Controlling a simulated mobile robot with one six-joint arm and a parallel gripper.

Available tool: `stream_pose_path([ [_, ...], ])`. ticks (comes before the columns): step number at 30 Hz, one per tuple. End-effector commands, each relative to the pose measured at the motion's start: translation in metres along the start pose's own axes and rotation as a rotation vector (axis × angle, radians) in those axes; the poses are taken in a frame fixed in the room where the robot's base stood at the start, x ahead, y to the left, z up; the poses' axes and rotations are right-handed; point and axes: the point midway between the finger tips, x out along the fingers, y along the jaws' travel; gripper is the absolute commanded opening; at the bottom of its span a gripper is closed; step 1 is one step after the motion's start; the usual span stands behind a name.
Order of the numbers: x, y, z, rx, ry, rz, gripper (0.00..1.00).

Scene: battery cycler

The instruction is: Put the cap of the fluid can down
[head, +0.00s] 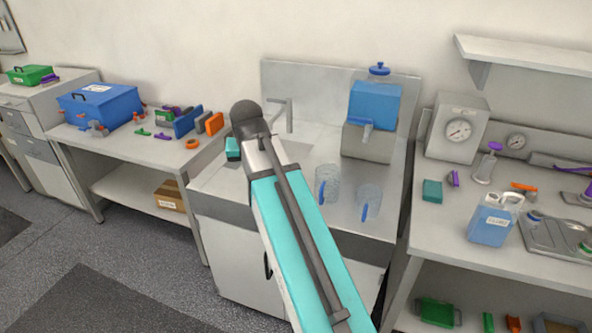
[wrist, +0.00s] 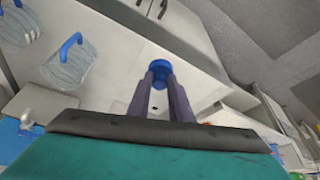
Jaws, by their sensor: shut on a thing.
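The round blue cap (wrist: 160,67) is at the fingertips of my gripper (wrist: 160,80) in the wrist view. The two dark fingers are shut on it. Pale grey worktop surface shows behind and around it; I cannot tell the gap between them. In the head view the cap and fingers are hidden by my arm, which reaches over the sink unit. The fluid can (head: 490,222), blue with a pale top and handle, stands upright on the right bench.
The left bench holds a blue box (head: 100,106) and small parts.

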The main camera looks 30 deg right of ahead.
Motion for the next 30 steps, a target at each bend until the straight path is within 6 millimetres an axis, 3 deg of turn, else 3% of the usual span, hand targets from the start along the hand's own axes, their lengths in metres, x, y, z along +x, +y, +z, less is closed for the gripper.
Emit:
stream_pose_path([
  [1, 0.001, -0.022, 0.005, -0.073, 0.000, -0.032, 0.00],
  [3, 0.000, -0.049, 0.012, -0.173, -0.001, -0.073, 0.00],
  [6, -0.003, -0.080, 0.022, -0.292, -0.002, -0.122, 0.00],
  [10, -0.006, -0.107, 0.031, -0.396, -0.002, -0.164, 0.00],
  [15, -0.008, -0.118, 0.035, -0.445, -0.002, -0.184, 0.00],
  [30, -0.007, -0.117, 0.035, -0.442, -0.002, -0.182, 0.00],
])
